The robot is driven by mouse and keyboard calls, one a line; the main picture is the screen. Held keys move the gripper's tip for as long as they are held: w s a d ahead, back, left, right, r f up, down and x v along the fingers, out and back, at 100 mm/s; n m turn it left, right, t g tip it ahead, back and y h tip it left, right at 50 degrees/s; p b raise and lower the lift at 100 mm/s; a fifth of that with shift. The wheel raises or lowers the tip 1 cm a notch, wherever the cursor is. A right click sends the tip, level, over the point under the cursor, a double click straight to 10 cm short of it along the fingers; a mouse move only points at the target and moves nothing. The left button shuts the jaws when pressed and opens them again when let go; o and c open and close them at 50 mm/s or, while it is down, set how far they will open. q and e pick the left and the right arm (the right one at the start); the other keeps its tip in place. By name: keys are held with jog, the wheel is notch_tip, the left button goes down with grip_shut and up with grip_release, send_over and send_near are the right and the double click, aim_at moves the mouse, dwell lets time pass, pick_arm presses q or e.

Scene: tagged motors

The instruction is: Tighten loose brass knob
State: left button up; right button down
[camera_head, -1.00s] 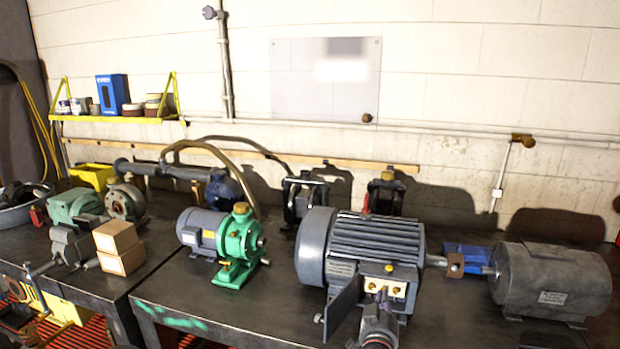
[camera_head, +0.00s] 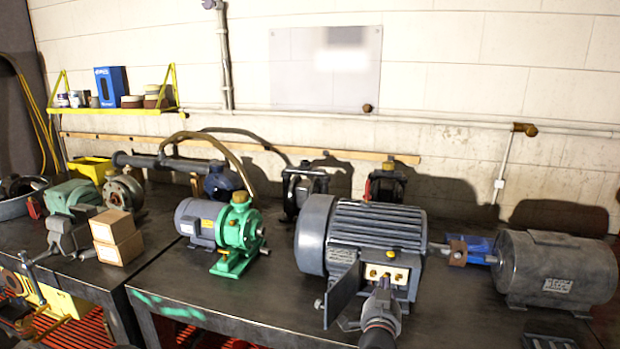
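The large grey motor (camera_head: 375,228) stands on the dark bench, with its terminal box open at the front and the cover swung out to the left. Two brass knobs sit side by side on the pale panel inside, the left knob (camera_head: 373,272) and the right knob (camera_head: 399,277). I cannot tell which is loose. My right gripper (camera_head: 384,287) comes up from the bottom edge, with its tip at the lower edge of the panel, between and just below the knobs. Its fingers are too small to read, and contact is unclear. My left gripper is not in view.
A green pump with a small motor (camera_head: 236,235) stands to the left. A grey cylindrical motor (camera_head: 556,270) and a blue object (camera_head: 470,247) are to the right. The open cover (camera_head: 342,295) stands close to my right gripper's left side. Cardboard boxes (camera_head: 117,238) sit farther left.

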jog(key=m, duration=0.5)
jog(key=shift+b, duration=0.4)
jog(key=c, duration=1.4)
grip_release()
jog(key=n+p, duration=0.9)
jog(key=n, duration=0.1)
jog(key=shift+n+p, duration=0.3)
jog(key=shift+p, duration=0.05)
